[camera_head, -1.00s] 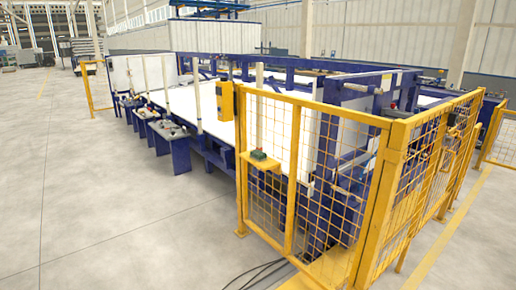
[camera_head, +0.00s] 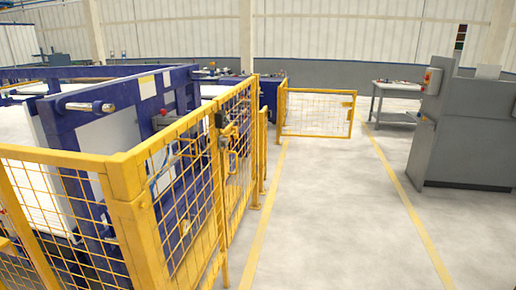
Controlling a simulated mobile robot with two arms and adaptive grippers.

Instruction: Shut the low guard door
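A low yellow mesh panel (camera_head: 317,113), which looks like the low guard door, stands at the far end of the yellow fence. Its left side is at a fence post (camera_head: 281,107), and it reaches right, across the floor between the yellow lines, at an angle to the fence. A small fitting shows near its right end, which stands free, so it appears open. Neither of my grippers is in view.
The tall yellow mesh fence (camera_head: 135,190) fills the near left, with latch parts (camera_head: 222,143) on it. Blue machinery (camera_head: 120,105) stands behind it. A grey cabinet (camera_head: 465,130) and a table (camera_head: 395,90) stand at right. The floor (camera_head: 335,215) between is clear.

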